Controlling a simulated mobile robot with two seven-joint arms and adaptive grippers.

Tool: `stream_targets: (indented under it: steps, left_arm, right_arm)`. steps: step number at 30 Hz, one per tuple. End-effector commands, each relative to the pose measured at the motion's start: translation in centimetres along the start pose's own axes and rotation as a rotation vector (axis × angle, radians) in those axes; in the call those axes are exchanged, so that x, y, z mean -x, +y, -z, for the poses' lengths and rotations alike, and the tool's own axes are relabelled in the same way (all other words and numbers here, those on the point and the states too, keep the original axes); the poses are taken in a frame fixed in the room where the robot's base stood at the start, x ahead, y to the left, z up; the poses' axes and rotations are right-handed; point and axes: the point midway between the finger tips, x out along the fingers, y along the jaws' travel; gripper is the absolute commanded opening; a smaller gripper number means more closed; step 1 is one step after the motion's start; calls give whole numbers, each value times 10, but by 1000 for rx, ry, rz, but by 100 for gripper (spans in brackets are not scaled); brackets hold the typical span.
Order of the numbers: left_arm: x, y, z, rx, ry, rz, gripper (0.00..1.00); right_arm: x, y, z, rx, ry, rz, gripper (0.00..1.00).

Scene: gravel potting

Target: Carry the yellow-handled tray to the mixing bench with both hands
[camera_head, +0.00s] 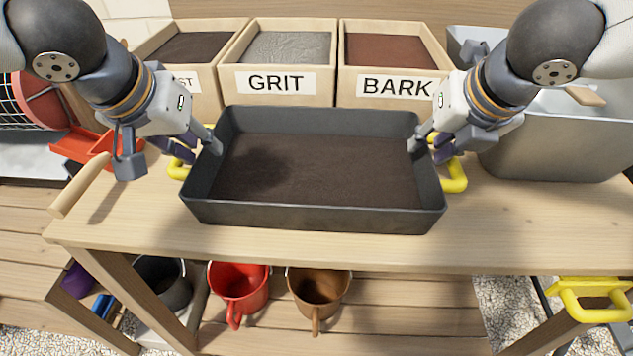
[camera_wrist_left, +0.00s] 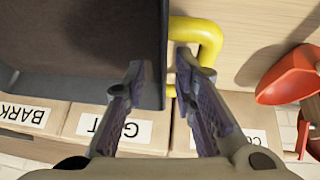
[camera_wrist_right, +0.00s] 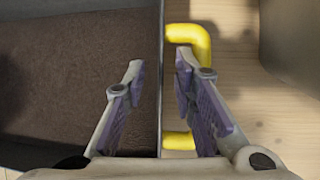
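The tray (camera_head: 313,217) is black, with dark brown soil inside and a yellow handle at each end. It sits level on the wooden bench. My left gripper (camera_head: 197,143) is at its left end by the left handle (camera_head: 178,169). In the left wrist view its open fingers (camera_wrist_left: 160,72) straddle the tray wall, one over the inside, one by the handle. My right gripper (camera_head: 428,143) is at the right end by the right handle (camera_head: 455,177). Its open fingers (camera_wrist_right: 158,78) straddle that wall likewise. Whether the fingers touch the tray is unclear.
Wooden bins labelled GRIT (camera_head: 277,83) and BARK (camera_head: 394,86) stand behind the tray. A grey metal container (camera_head: 560,140) stands close on the right. Red (camera_head: 239,285) and brown (camera_head: 318,290) pots sit below. Bench front is clear.

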Motion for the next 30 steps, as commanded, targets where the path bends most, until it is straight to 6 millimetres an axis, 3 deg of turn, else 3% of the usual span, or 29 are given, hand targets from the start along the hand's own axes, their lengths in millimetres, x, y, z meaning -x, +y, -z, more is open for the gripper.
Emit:
stream_targets:
  steps: [6,12,17,24,30]
  left_arm:
    - [60,0,1,4,6,-6,25]
    - [98,0,1,1,4,-2,25]
    - [106,-1,0,0,2,0,25]
    - [106,-1,0,0,2,0,25]
    - [106,-1,0,1,2,0,25]
  right_arm:
    - [0,0,0,0,0,0,25]
    - [0,0,0,0,0,0,25]
    - [8,0,-1,-1,-3,-1,25]
    - [70,0,-1,-3,-5,-5,25]
    - [110,0,0,-1,-1,-2,25]
